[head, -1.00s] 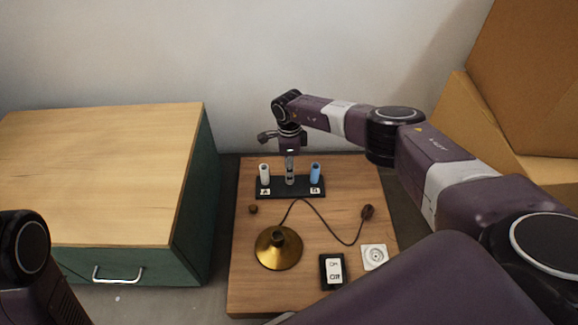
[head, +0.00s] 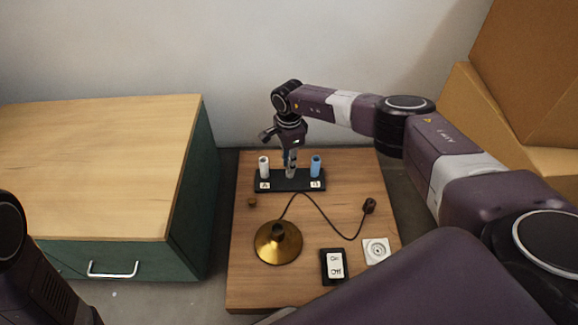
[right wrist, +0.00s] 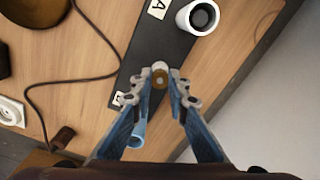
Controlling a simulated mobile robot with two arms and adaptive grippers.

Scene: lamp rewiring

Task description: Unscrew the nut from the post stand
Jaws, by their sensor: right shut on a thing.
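The post stand (head: 310,184) is a black bar at the back of the wooden board, with a white post (head: 264,166) by label A and a blue post (head: 316,166) by label B. My right gripper (head: 290,172) points down over the middle of the stand, between the two posts. In the right wrist view its blue-grey fingers (right wrist: 161,80) are closed around a small round brass nut (right wrist: 160,72) with a dark centre. The part under the nut is hidden. At the left edge only a dark part of my left arm shows; its gripper is out of view.
A brass lamp base (head: 278,246) stands on the board (head: 350,225), with a dark cord running to a plug (head: 369,206). A small brown piece (head: 252,202), a switch (head: 333,266) and a white socket (head: 376,251) lie around it. A green cabinet (head: 190,200) stands left.

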